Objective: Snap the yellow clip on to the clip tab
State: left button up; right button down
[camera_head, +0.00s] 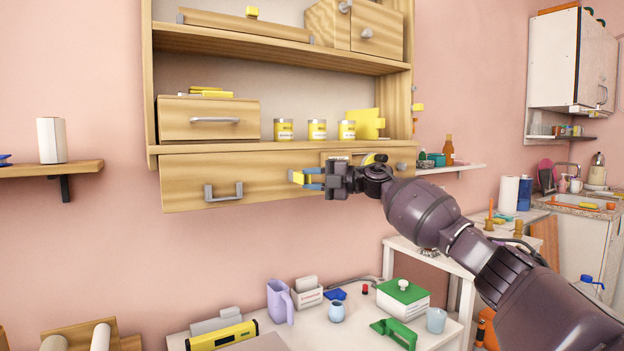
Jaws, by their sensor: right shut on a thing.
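My right gripper (311,179) reaches in from the right, in front of the wooden cabinet's lower drawer. Its blue-tipped fingers are shut on a small yellow clip (297,177), which sticks out to the left of the fingertips. I cannot tell for sure which part is the clip tab. A small yellow piece (418,107) sits on the cabinet's right side, and another (252,11) sits at the top shelf edge. My left gripper is not in view.
The wooden cabinet (404,95) holds three yellow-labelled tins (317,129) and a yellow block (368,123). The lower drawer (225,182) is close behind my gripper. Below, a white table (350,335) carries a purple jug (280,301) and a green-lidded box (402,298).

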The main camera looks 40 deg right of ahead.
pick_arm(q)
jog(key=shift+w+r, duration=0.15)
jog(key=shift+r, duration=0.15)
pick_arm(e)
jog(key=shift+r, duration=0.1)
jog(key=shift+w+f, duration=0.2)
jog(key=shift+w, duration=0.15)
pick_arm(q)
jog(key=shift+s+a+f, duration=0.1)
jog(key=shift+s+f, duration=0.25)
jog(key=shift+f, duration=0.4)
pick_arm(e)
jog(key=shift+w, duration=0.25)
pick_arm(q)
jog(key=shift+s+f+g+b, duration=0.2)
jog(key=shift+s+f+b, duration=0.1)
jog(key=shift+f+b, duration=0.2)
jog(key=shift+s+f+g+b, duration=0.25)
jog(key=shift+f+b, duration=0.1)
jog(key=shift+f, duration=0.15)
pick_arm(e)
jog(key=shift+w+d+r, duration=0.1)
jog(key=shift+w+d, duration=0.15)
jog(key=shift+w, duration=0.65)
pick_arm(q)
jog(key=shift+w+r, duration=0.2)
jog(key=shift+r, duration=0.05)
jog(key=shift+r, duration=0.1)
